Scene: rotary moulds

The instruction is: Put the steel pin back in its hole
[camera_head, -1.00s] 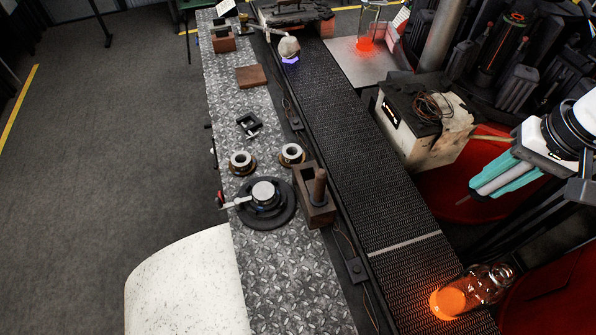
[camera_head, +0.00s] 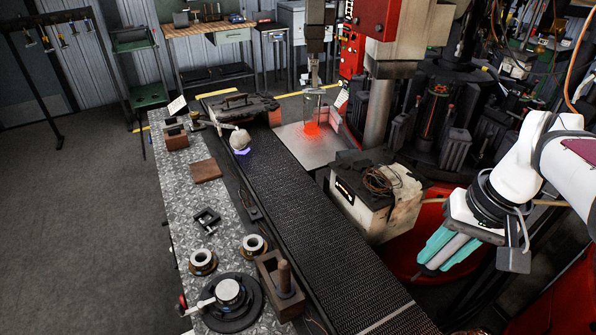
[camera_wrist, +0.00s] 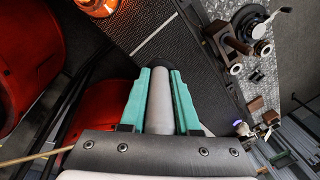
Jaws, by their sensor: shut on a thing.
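The steel pin (camera_wrist: 160,100) is a smooth grey cylinder lying lengthwise between the two teal fingers of my gripper (camera_wrist: 160,75). The gripper is shut on it, and the pin's far end sticks out slightly past the fingertips. In the head view my gripper (camera_head: 434,258) hangs at the right, to the right of the conveyor and in front of a red round surface. I cannot make out the pin's hole in either view.
A dark mesh conveyor (camera_head: 330,240) runs beside a patterned metal bench (camera_head: 185,185) holding a round black fixture (camera_head: 232,310), ring moulds and a brown block with a wooden peg (camera_head: 284,277). A dusty box (camera_head: 375,200) stands left of my gripper. Hot glass glows in the wrist view (camera_wrist: 98,5).

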